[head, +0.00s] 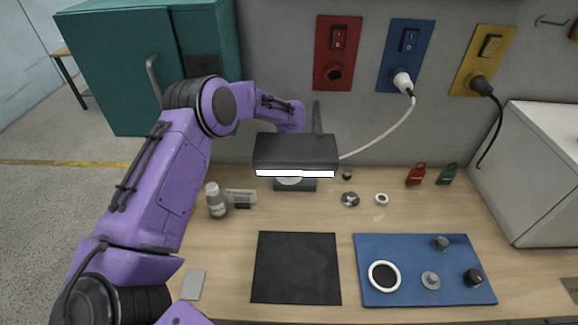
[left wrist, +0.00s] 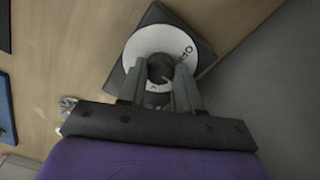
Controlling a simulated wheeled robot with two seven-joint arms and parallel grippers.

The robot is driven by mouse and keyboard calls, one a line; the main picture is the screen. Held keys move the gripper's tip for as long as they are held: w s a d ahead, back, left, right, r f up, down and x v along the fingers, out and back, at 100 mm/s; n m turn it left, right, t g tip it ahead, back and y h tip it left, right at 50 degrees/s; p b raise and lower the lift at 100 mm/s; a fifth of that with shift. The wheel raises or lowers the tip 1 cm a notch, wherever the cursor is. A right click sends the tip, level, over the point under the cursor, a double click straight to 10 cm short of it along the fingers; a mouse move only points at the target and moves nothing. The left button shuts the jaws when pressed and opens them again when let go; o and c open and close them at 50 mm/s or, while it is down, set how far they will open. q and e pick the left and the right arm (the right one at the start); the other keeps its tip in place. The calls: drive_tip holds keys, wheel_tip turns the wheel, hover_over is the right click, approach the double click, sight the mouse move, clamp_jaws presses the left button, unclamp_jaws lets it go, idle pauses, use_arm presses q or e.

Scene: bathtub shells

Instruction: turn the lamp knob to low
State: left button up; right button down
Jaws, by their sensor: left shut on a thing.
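The lamp (head: 295,150) stands at the back of the wooden table, with a dark head and a bright white strip along its lower front edge. Its dark base shows below the head, with part of a white dial (head: 288,181). In the left wrist view the white dial (left wrist: 143,42) surrounds a dark round knob (left wrist: 160,66). Some dark lettering shows on the dial, too small to read surely. My left gripper (left wrist: 160,82) is shut on the knob, one finger on each side. In the head view the lamp head hides its fingers. My right gripper is not in view.
A white cable (head: 385,133) runs from the lamp to the blue wall panel (head: 405,38). A bottle (head: 215,202) and small label stand left of the lamp. A black mat (head: 296,268) and blue board (head: 405,243) lie in front. Small round parts lie right of the lamp.

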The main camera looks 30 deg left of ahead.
use_arm(q)
drive_tip(key=o, duration=1)
drive_tip(key=shift+o, duration=0.2)
drive_tip(key=shift+r, duration=0.15)
drive_tip(key=shift+w+r+b, duration=0.1)
drive_tip(key=shift+r+b, duration=0.2)
drive_tip(key=shift+r, duration=0.05)
wheel_tip(320, 180, up, 10)
drive_tip(key=b, duration=0.2)
drive_tip(key=shift+f, duration=0.15)
